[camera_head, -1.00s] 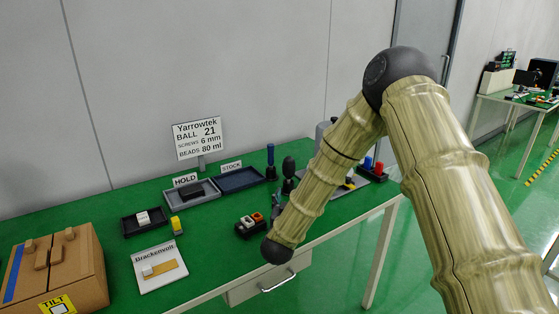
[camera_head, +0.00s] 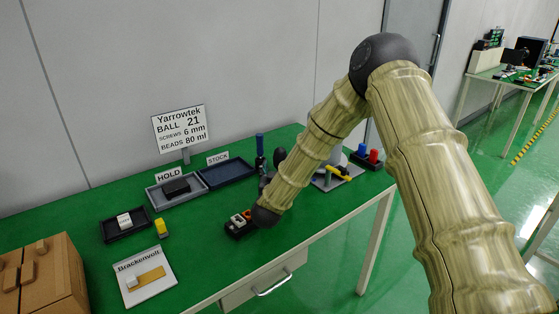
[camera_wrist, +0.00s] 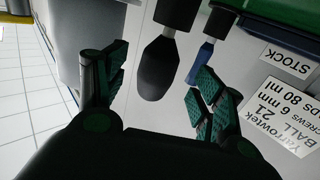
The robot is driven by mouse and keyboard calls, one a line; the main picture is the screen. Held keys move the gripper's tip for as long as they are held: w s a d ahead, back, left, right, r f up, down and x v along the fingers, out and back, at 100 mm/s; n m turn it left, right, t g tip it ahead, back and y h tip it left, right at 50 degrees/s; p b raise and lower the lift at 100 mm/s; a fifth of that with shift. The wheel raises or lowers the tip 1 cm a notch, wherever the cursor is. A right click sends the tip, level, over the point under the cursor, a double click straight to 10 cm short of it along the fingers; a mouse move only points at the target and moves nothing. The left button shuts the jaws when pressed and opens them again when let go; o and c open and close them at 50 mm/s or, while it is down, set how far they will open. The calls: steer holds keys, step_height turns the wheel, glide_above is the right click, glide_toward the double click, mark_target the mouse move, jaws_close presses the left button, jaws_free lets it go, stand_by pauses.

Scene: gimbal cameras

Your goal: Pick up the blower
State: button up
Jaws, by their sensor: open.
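The blower appears to be the dark bulb (camera_wrist: 158,72) in the wrist view, with a narrow grey neck joining another dark part at the top. My gripper (camera_wrist: 156,74) is open, with one finger to each side of the bulb in the picture. I cannot tell whether the bulb is fully between the fingers in depth; no contact shows. In the head view the dark bulb (camera_head: 279,156) shows just behind my arm, standing towards the back of the green table (camera_head: 205,245).
A blue-handled tool (camera_head: 260,146) stands close left of the bulb; it also shows by the right finger in the wrist view (camera_wrist: 201,62). The STOCK tray (camera_head: 226,174) and HOLD tray (camera_head: 163,200) lie left. A small black box (camera_head: 233,231) sits by my arm.

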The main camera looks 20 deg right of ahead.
steer(key=shift+p+x, duration=0.55)
steer(key=shift+x, duration=2)
steer(key=shift+d+f, duration=0.1)
steer(key=shift+f, duration=0.05)
steer(key=c, duration=1.2)
